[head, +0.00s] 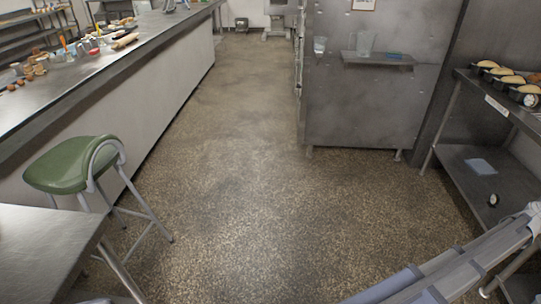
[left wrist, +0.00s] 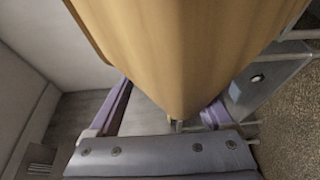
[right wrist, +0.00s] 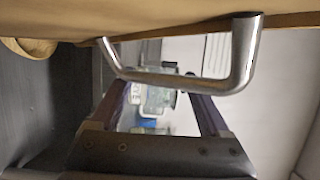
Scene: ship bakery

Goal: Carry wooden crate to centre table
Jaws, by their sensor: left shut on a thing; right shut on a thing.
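The wooden crate shows only as close tan wood. In the left wrist view the wood (left wrist: 190,50) fills the top middle; in the right wrist view a strip of wood (right wrist: 160,20) runs along the top, with a bent metal handle (right wrist: 180,82) on it. My left gripper (left wrist: 168,103) is shut at the crate; the wood hides its exact hold. My right gripper (right wrist: 155,85) is shut on the handle. I cannot tell which surface is the centre table; a long metal-topped counter (head: 110,60) runs along the left.
A green stool (head: 75,165) stands by the counter, behind a metal table corner (head: 45,245). A steel cabinet (head: 370,105) stands ahead right. A shelf rack (head: 470,165) with filled loaf tins is at right. Open speckled floor (head: 240,180) runs between them.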

